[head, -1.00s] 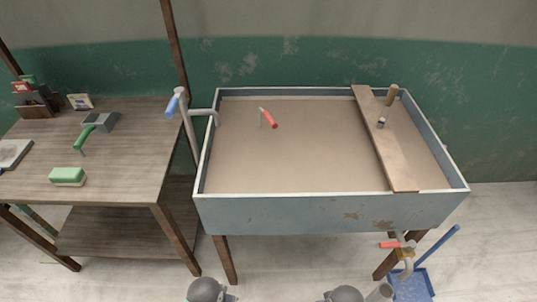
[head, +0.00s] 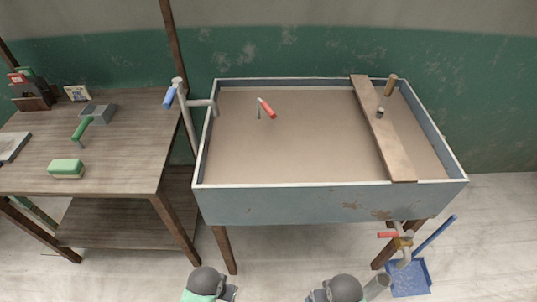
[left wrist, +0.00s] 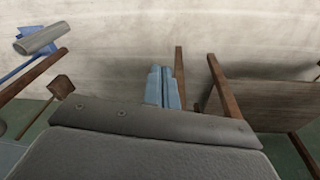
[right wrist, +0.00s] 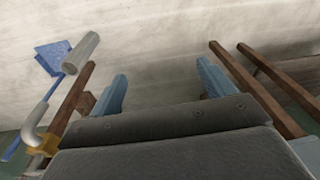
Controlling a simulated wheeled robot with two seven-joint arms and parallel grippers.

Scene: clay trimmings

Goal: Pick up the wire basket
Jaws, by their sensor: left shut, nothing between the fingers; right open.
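I see no wire basket in any view. My left gripper (left wrist: 163,88) is shut and empty in the left wrist view, with its blue fingers together above the pale floor. My right gripper (right wrist: 163,88) is open in the right wrist view, its blue fingers wide apart with only floor between them.
A grey-blue sink trough (head: 330,204) stands ahead, with a plank (head: 385,135) across it and a red-handled tool (head: 266,107) inside. A wooden workbench (head: 125,150) at left holds a green brush (head: 66,168). A blue dustpan (head: 410,279) lies on the floor at right.

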